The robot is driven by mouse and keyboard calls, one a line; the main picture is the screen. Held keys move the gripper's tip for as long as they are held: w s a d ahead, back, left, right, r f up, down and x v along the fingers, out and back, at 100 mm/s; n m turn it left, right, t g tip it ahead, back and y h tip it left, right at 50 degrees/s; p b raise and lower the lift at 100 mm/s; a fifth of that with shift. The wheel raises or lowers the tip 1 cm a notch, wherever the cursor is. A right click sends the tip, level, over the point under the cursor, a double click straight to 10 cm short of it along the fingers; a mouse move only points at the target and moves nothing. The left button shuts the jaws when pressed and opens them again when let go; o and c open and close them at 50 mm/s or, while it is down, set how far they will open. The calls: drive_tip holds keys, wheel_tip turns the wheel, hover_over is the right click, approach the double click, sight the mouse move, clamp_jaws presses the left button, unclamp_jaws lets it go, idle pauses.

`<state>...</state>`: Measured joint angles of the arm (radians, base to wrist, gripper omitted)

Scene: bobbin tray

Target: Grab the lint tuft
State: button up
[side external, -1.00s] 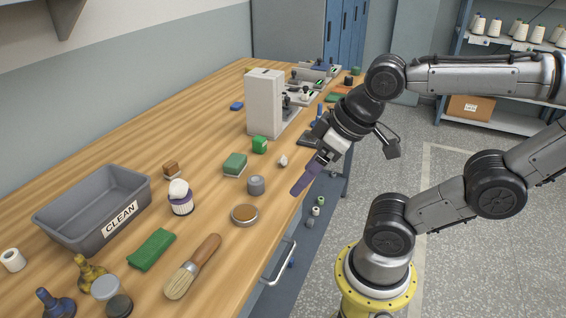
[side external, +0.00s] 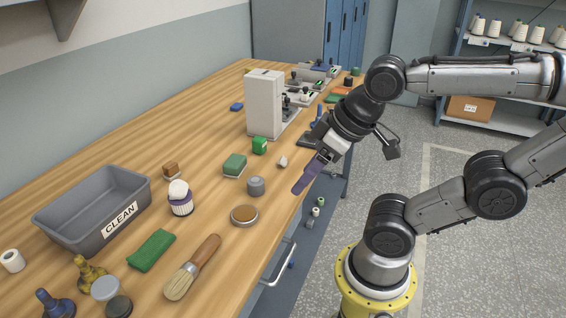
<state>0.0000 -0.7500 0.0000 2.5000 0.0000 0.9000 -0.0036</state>
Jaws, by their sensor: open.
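A small off-white lump (side external: 282,161), which may be the lint tuft, lies on the wooden bench near its right edge. My gripper (side external: 299,188), with purple fingers, points down and left over the bench's right edge, a little right of and nearer than the small lump. It is open, and I see nothing between the fingers, which overlap in this view.
A white machine (side external: 266,103) rises behind. A round tin (side external: 244,215), brush (side external: 193,267) and grey CLEAN bin (side external: 70,210) are further left.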

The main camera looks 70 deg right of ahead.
drive_tip(key=w+d+r+n, duration=0.3)
drive_tip(key=w+r+n, duration=0.25)
drive_tip(key=n, duration=0.65)
drive_tip(key=n+g+h, duration=0.1)
drive_tip(key=n+g, duration=0.5)
hover_over(283, 157)
drive_tip(key=f, duration=1.7)
drive_tip(key=shift+a+f, duration=0.1)
drive_tip(key=shift+a, duration=0.2)
drive_tip(key=shift+d+f, duration=0.2)
drive_tip(key=shift+f, duration=2.8)
